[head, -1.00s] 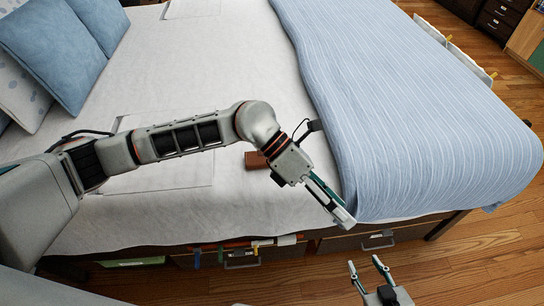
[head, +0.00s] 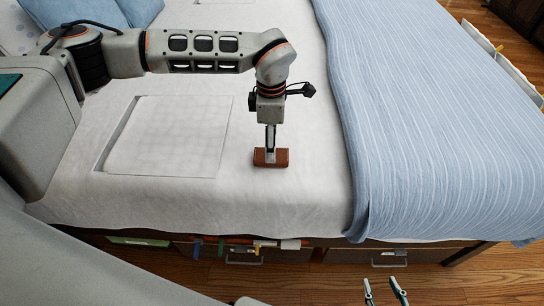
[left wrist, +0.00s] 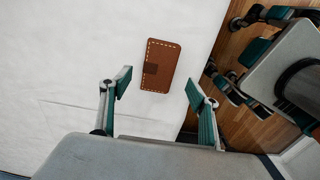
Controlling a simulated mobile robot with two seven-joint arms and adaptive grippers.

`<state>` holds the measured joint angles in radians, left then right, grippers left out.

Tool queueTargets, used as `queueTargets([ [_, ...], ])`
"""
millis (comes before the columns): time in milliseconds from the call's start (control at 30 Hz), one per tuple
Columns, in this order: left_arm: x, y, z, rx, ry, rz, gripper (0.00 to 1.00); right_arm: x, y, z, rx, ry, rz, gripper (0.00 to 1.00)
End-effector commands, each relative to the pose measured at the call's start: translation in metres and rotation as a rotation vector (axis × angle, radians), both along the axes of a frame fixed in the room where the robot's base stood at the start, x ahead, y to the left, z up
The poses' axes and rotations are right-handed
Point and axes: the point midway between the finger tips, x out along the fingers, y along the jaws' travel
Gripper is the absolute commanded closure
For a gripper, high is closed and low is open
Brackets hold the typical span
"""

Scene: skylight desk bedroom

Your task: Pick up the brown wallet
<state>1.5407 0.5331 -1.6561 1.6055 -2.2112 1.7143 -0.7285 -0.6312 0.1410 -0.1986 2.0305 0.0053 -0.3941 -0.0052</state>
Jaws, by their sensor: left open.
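The brown wallet (head: 282,158) lies on the white bed sheet near the bed's front side. It also shows in the left wrist view (left wrist: 160,65), with light stitching and a darker strap. My left gripper (head: 270,152) points down over it and covers part of it in the head view. In the left wrist view the left gripper's fingers (left wrist: 158,88) are spread, and the wallet lies between and ahead of them. I cannot tell whether they touch it. My right gripper (head: 386,291) is open and empty, low at the right, in front of the bed.
A flat white square panel (head: 165,135) lies on the sheet left of the wallet. A blue striped blanket (head: 415,130) covers the right side. Blue pillows (head: 75,12) are at the upper left. Drawers and small items line the bed's front. Wood floor (head: 330,285) lies in front.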

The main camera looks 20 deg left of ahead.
Motion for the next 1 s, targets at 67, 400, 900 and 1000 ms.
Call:
queueTargets([
  [67,-0.001,0.000,-0.009,-0.001,0.003,0.000,0.39,-0.001,0.000,-0.002,0.000,0.003,0.000,0.60],
  [400,0.001,0.001,-0.049,-0.002,0.003,0.000,0.39,-0.002,-0.002,-0.009,-0.009,0.008,0.002,0.60],
  [900,0.001,0.001,-0.048,-0.002,0.000,-0.001,0.81,0.004,-0.003,-0.005,-0.010,-0.004,-0.001,0.60],
  [1000,0.001,0.001,-0.048,-0.002,0.000,-0.001,0.81,0.004,-0.003,-0.005,-0.010,-0.003,-0.001,0.60],
])
